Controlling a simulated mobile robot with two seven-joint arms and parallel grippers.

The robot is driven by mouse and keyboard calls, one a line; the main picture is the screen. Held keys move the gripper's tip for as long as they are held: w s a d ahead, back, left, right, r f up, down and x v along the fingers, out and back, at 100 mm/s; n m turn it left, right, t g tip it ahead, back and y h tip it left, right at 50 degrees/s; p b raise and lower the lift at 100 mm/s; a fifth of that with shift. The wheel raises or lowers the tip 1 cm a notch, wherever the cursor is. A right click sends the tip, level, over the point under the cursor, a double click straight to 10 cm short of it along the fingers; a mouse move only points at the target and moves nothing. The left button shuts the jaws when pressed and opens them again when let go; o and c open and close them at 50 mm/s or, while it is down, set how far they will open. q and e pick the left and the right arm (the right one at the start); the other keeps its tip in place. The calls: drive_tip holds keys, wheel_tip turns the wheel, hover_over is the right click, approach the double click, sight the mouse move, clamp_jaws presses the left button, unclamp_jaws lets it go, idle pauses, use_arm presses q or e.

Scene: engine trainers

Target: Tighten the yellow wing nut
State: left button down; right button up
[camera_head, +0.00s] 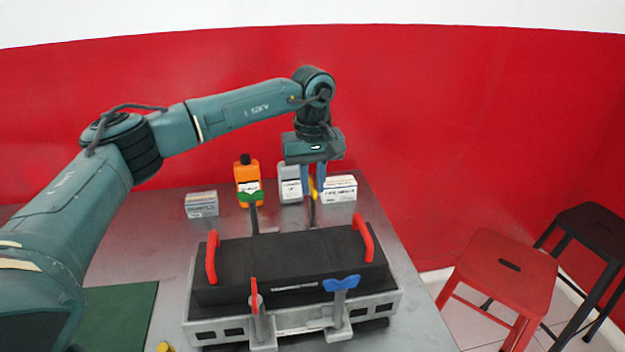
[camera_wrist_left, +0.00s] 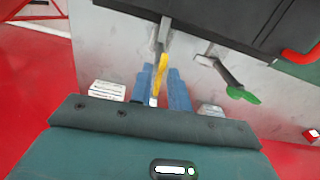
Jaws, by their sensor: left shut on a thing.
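The yellow wing nut (camera_head: 313,187) sits at the back right of the black engine block (camera_head: 290,262), atop a dark upright post. It also shows in the left wrist view (camera_wrist_left: 160,62), between two blue fingers. My left gripper (camera_head: 314,178) reaches down from above and is shut on the yellow wing nut. In the left wrist view its fingers (camera_wrist_left: 161,88) flank the nut; the nut partly hides behind them in the head view. My right gripper is not in view.
A green wing nut (camera_head: 250,197) stands at the back left, a blue one (camera_head: 342,284) and a red one (camera_head: 254,294) at the front. Behind are an orange bottle (camera_head: 248,174), a grey bottle (camera_head: 290,186) and white boxes (camera_head: 202,205). A green mat (camera_head: 122,312) lies left.

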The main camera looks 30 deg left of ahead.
use_arm(q)
drive_tip(key=shift+m, duration=0.4)
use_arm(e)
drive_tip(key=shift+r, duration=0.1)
use_arm(q)
drive_tip(key=c, duration=1.6)
unclamp_jaws()
wheel_tip(320, 180, up, 13)
drive_tip(key=shift+b, duration=0.45)
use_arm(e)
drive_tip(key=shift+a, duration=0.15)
use_arm(q)
drive_tip(key=shift+r, duration=0.1)
